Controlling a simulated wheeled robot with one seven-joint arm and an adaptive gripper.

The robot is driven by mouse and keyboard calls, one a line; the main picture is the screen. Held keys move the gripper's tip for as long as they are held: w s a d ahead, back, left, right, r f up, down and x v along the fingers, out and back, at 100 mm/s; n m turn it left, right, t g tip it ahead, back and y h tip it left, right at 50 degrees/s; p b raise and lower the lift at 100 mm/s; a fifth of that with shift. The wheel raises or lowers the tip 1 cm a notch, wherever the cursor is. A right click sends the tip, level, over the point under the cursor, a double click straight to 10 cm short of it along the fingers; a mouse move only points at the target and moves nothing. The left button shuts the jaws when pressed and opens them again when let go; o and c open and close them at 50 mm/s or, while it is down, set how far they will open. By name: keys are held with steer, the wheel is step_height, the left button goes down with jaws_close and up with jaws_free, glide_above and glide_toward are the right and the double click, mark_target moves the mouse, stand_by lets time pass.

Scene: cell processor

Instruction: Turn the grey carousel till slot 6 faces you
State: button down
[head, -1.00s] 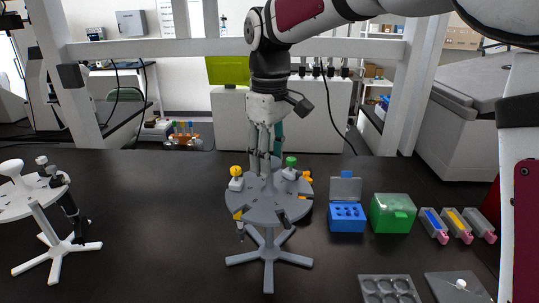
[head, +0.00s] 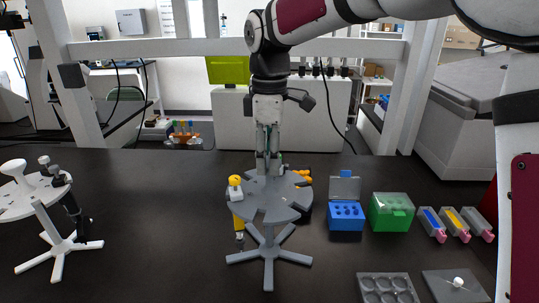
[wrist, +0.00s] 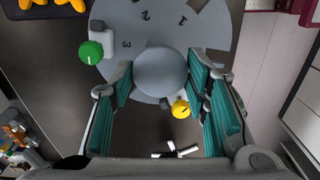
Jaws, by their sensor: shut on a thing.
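The grey carousel (head: 262,208) stands on a star-shaped foot on the black table. Its round disc with notched slots also shows in the wrist view (wrist: 208,28), where numerals 1, 2 and 3 are readable; I see no 6. My gripper (head: 268,165) points down over the disc's middle, and its teal-padded fingers are shut on the round grey centre knob (wrist: 160,72). A yellow-topped pipette (head: 236,184) hangs at the disc's left-front edge. A green-topped pipette (wrist: 91,52) sits beside numeral 3 and is mostly hidden behind my gripper in the head view.
A white pipette stand (head: 40,205) stands at the far left. A blue rack (head: 346,215), a green box (head: 391,212), small coloured bins (head: 452,223), a grey well plate (head: 387,288) and a grey pad (head: 455,287) lie to the right.

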steer(key=shift+n, duration=1.1)
steer(key=c, duration=0.9)
jaws_free()
steer(key=shift+r, duration=0.15)
step_height(320, 180, up, 12)
steer(key=shift+f, duration=0.1)
